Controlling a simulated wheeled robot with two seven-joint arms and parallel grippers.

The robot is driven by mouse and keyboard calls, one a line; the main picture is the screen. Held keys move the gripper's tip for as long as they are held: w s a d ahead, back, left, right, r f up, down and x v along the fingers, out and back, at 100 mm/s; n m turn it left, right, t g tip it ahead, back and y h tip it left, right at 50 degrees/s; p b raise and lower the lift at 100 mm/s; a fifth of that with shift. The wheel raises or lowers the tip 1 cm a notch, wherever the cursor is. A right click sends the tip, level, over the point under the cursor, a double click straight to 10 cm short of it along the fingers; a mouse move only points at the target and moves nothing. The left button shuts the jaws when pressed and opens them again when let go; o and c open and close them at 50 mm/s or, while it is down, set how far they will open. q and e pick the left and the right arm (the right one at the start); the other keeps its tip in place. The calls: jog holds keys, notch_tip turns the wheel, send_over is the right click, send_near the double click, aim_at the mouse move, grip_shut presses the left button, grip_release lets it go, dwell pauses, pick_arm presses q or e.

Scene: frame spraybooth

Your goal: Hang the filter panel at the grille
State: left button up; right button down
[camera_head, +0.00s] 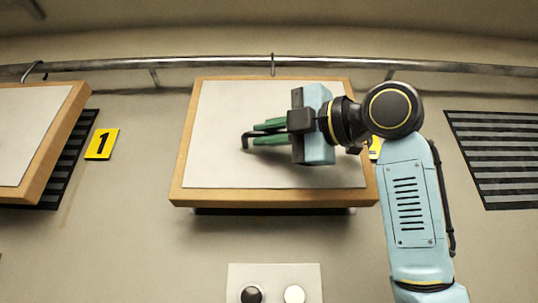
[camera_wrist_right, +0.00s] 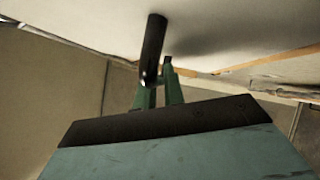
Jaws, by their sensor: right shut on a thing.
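The filter panel (camera_head: 220,165) has a pale grey face in a wooden frame. It is upright against the wall in the middle of the head view, below the rail (camera_head: 215,63). A thin hook (camera_head: 273,66) shows at the rail above its top edge; I cannot tell whether it bears the panel. My right gripper (camera_head: 264,133) is shut on the panel's dark handle (camera_head: 246,142). The handle also shows in the wrist view (camera_wrist_right: 153,48), at the green fingers. A dark strip of grille (camera_head: 272,211) shows under the panel; the rest is hidden. My left gripper is not in view.
Another framed panel (camera_head: 35,130) hangs at the left over a dark grille (camera_head: 75,165), beside a yellow tag "1" (camera_head: 101,144). A bare striped grille (camera_head: 500,160) is at the right. A plate (camera_head: 272,275) with a black and a white knob is below.

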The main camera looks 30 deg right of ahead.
jog(key=c, duration=1.4)
grip_release()
jog(key=b+v, duration=0.4)
jog(key=v, duration=0.9)
jog(key=shift+s, duration=0.2)
